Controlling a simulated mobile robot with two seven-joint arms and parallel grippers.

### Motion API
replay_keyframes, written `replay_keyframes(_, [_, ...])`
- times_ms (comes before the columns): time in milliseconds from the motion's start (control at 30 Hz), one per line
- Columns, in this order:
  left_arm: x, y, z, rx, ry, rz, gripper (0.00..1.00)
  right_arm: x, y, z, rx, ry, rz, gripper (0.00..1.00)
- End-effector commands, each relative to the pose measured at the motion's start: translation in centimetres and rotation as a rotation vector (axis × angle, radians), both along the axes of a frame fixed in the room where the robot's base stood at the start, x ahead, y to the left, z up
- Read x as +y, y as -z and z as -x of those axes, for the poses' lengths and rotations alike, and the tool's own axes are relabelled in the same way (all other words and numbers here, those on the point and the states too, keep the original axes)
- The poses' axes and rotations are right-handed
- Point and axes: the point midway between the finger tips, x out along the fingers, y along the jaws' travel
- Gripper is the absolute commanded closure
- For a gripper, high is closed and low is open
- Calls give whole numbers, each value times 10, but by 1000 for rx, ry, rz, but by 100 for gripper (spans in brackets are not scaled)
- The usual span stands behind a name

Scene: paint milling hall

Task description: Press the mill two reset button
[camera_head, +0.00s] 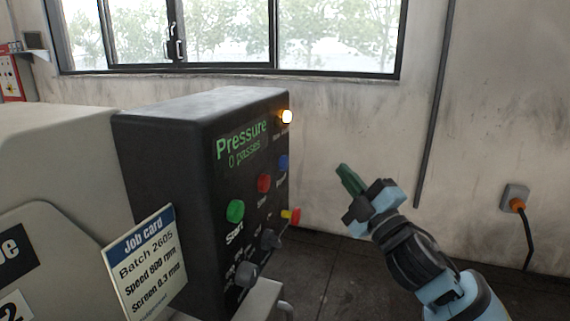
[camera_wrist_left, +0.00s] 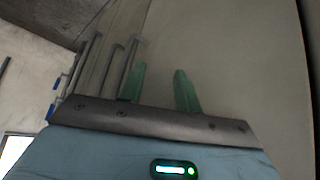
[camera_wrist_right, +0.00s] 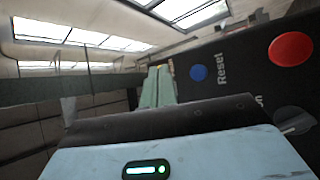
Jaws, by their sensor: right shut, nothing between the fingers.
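The mill's black control box (camera_head: 165,165) stands left of centre in the head view. The blue button (camera_head: 283,163) is near the right edge of its panel. In the right wrist view the blue button (camera_wrist_right: 199,72) has the word Reset beside it. My right gripper (camera_head: 346,176) is shut and empty, in the air to the right of the panel, apart from the blue button. Its green fingers also show together in the right wrist view (camera_wrist_right: 159,80). My left gripper (camera_wrist_left: 159,75) is open and empty before a plain pale surface, outside the head view.
The panel also carries a red button (camera_head: 264,183), a green start button (camera_head: 235,210), a red-and-yellow button (camera_head: 291,215), dark knobs (camera_head: 246,275) and a lit amber lamp (camera_head: 286,116). A job card (camera_head: 145,262) leans in front. Free air lies between panel and right gripper.

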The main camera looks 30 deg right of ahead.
Motion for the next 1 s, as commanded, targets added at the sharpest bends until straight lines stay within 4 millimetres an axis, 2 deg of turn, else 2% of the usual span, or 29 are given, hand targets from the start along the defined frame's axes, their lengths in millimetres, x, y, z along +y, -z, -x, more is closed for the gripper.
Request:
replay_keyframes(267, [0,4,8,17,0,-1,67,5,1,-7,1,0,-4,100])
replay_keyframes(700, [0,6,9,20,0,0,67,41,0,-48,0,-1,-3,100])
replay_keyframes(1000, [0,0,1,0,-1,1,67,55,0,-65,0,0,-3,100])
